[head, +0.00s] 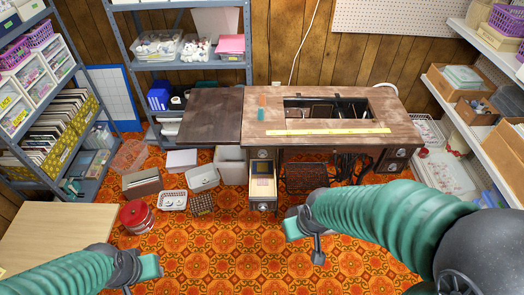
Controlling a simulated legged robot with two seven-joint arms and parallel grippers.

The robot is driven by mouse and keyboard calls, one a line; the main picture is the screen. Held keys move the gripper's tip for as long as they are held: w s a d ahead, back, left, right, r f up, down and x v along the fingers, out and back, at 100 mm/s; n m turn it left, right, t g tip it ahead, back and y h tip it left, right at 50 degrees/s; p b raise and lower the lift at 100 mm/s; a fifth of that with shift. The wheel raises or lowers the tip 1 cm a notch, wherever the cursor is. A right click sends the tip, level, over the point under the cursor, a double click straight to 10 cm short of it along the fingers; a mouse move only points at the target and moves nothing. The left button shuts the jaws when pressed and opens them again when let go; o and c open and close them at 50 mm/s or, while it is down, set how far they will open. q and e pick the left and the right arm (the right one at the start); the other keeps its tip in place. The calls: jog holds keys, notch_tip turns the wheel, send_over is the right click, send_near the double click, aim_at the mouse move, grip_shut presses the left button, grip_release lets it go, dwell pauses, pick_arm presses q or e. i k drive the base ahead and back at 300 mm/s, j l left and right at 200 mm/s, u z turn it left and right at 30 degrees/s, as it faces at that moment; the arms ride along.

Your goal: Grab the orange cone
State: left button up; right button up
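I cannot make out an orange cone anywhere in the head view. A small teal and reddish item (262,107) stands or lies on the sewing table (225,124), too small to identify. My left gripper (142,273) is low at the bottom left, over the floor in front of the pale wooden table. My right gripper (305,234) is over the patterned floor, in front of the sewing table and right of its open drawer (263,186). The fingers of both are seen from above, and their opening is unclear. I see nothing held in either.
A yellow ruler (328,132) lies along the sewing table's front. A red round tin (136,216), a cardboard box (142,183) and white baskets (173,200) sit on the floor at left. Shelves (183,65) stand behind and on both sides. The central front floor is clear.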

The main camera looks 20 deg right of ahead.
aim_at(262, 102)
jog(key=i+u, duration=0.1)
jog(key=i, duration=0.35)
jog(key=i+l+u, duration=0.1)
jog(key=i, duration=0.35)
jog(key=i+l+u, duration=0.1)
jog(key=i, duration=0.35)
jog(key=i+l+u, duration=0.15)
jog(key=i, duration=0.25)
jog(key=l, duration=0.1)
